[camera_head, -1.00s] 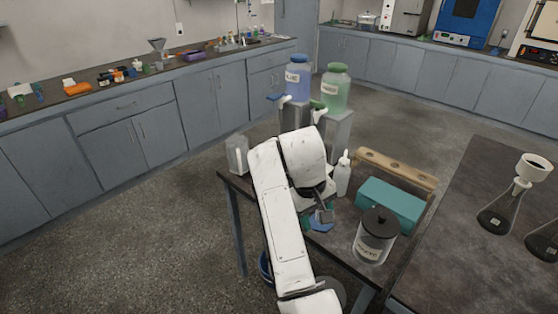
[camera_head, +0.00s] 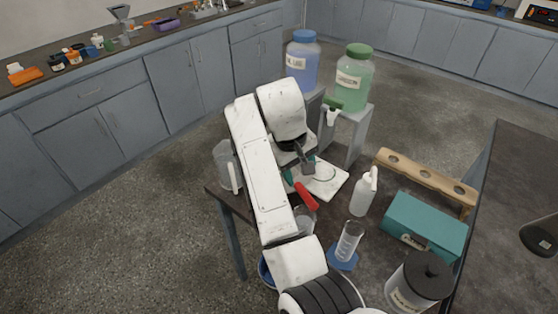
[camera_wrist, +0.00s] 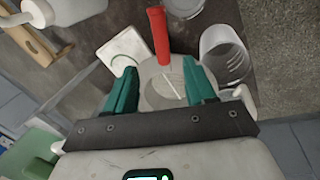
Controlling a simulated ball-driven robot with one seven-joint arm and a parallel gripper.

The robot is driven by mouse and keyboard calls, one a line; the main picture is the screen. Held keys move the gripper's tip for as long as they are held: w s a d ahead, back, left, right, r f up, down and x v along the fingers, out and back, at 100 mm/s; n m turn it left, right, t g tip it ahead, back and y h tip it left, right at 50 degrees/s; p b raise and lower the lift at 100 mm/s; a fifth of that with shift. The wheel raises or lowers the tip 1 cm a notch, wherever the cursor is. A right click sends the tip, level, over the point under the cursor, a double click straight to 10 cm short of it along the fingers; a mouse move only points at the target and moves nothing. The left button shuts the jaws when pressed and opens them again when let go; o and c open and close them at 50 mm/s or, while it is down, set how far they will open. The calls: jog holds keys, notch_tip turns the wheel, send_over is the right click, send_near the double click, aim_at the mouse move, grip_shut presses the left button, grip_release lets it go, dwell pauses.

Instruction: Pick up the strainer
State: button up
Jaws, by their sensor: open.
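The strainer shows its red handle (camera_head: 305,196) in the head view, beside my arm, which hides the rest of it. In the wrist view the red handle (camera_wrist: 158,35) points away from my gripper, and a pale round head (camera_wrist: 152,92) lies beyond and between the fingers. My gripper (camera_wrist: 160,88) is open, with one green finger on each side of the round head. No finger clearly touches it, and I cannot tell the height gap. In the head view my gripper (camera_head: 290,178) is low over the small table, partly hidden by my wrist.
A white tile (camera_head: 332,186) with a green ring lies close by. A squeeze bottle (camera_head: 363,192), a measuring cylinder (camera_head: 348,241), a teal box (camera_head: 424,226) and a black-lidded jar (camera_head: 418,284) stand to the right. A clear pitcher (camera_wrist: 225,55) stands right of the strainer in the wrist view.

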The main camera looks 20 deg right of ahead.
aim_at(302, 189)
jog(key=x, duration=0.5)
jog(key=shift+w+f, duration=0.1)
jog(key=shift+w, duration=0.1)
jog(key=shift+a+p+x, duration=0.15)
jog(key=shift+p+x, duration=0.1)
jog(key=shift+x, duration=1.1)
jog(key=shift+a+p+x, duration=0.1)
jog(key=shift+p+x, duration=0.15)
jog(key=shift+x, duration=1.15)
jog(key=shift+w, duration=0.1)
grip_shut()
